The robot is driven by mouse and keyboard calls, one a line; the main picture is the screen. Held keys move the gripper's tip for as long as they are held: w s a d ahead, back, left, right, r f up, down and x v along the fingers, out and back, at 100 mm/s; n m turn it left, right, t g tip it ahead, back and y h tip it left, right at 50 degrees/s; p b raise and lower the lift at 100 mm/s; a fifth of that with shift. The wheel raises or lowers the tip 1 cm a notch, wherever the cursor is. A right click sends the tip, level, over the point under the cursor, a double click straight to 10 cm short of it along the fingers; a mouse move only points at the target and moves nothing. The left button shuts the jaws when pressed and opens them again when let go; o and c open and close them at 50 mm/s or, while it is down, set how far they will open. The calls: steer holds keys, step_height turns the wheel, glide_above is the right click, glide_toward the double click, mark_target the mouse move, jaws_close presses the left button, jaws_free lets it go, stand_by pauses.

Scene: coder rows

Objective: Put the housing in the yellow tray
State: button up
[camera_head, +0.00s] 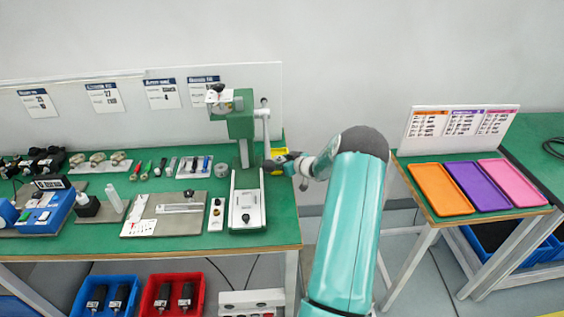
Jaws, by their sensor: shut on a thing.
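My gripper (283,163) is small and dark in the view, at the right end of the green workbench. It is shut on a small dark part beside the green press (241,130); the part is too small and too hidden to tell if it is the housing. On the side table at the right lie an orange tray (440,190), a purple tray (478,186) and a pink tray (510,183), all empty. The orange tray is the nearest in colour to yellow. My teal arm rises between bench and side table, well left of the trays.
The green bench (180,240) carries tools, fixtures and a blue box (52,212). A small yellow thing (279,153) is close to my gripper. A blue bin (105,295) and a red bin (172,296) with dark parts stand below. A sign (459,130) stands behind the trays.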

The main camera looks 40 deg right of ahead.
steer(key=shift+f, duration=0.1)
steer(key=o, duration=1)
steer(key=shift+f, duration=0.1)
steer(key=shift+o, duration=0.4)
steer(key=shift+a, duration=0.1)
steer(key=shift+w+a, duration=0.15)
steer(key=shift+a, duration=0.05)
steer(key=shift+s+r, duration=0.25)
steer(key=v, duration=1.1)
steer(key=shift+s+d+r, duration=0.15)
steer(key=shift+s+d, duration=0.2)
steer(key=shift+s, duration=0.05)
